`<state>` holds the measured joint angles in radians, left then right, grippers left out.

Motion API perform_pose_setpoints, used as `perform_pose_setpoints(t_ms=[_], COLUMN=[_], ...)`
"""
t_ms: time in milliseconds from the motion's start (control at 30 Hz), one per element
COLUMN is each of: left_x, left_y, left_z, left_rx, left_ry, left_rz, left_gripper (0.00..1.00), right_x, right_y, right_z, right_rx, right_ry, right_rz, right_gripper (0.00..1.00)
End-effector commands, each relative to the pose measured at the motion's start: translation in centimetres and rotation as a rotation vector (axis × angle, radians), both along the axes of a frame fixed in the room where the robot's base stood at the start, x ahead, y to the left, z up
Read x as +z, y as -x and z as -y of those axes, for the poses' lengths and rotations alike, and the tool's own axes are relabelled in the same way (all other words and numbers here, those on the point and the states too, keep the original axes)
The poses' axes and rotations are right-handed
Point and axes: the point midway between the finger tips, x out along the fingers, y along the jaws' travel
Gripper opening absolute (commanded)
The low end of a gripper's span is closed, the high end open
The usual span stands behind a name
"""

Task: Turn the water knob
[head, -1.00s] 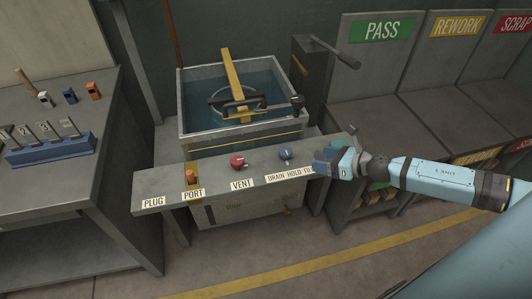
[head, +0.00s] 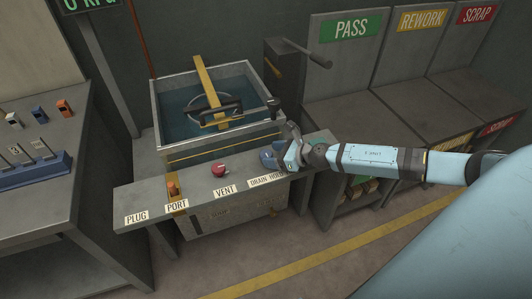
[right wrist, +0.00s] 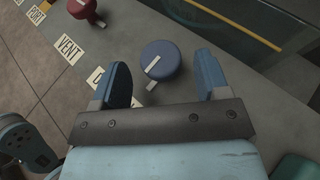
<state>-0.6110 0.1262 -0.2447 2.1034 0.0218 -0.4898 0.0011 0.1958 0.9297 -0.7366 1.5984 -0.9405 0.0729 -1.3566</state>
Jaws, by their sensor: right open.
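The blue water knob (right wrist: 160,52) is round with a white pointer strip and sits on the grey panel in the right wrist view. My right gripper (head: 273,157) is open over the panel's right end. In the right wrist view the knob shows between the tips of its two blue fingers, with a gap on each side. No grip on the knob shows. In the head view the knob and the blue fingers are hard to tell apart. The DRAIN HOLD label (head: 266,181) is partly covered by the gripper. My left gripper is not in view.
A red knob (head: 220,169) above the VENT label and an orange plug (head: 172,188) stand farther left on the panel. A water tank (head: 160,113) with a yellow bar across it is behind. Sorting bins (head: 340,92) stand at the right.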

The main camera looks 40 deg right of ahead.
Motion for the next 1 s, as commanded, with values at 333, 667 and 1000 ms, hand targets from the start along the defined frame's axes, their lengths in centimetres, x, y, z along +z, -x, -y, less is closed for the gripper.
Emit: perform_pose_setpoints(t_ms=[333, 667, 1000], left_x=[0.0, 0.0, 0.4], left_y=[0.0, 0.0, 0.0], left_z=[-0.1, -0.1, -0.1], left_rx=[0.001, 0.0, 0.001], left_ry=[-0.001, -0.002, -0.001], left_rz=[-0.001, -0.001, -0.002], left_gripper=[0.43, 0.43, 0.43], right_x=[-1.1, -1.2, -1.0], right_y=[-2.4, -2.4, -2.4], right_z=[-1.5, -1.5, -1.5], right_rx=[0.0, 0.0, -0.012], right_ry=[0.0, 0.0, -0.001], right_rz=[0.0, 0.0, -0.001], right_gripper=[0.69, 0.48, 0.22])
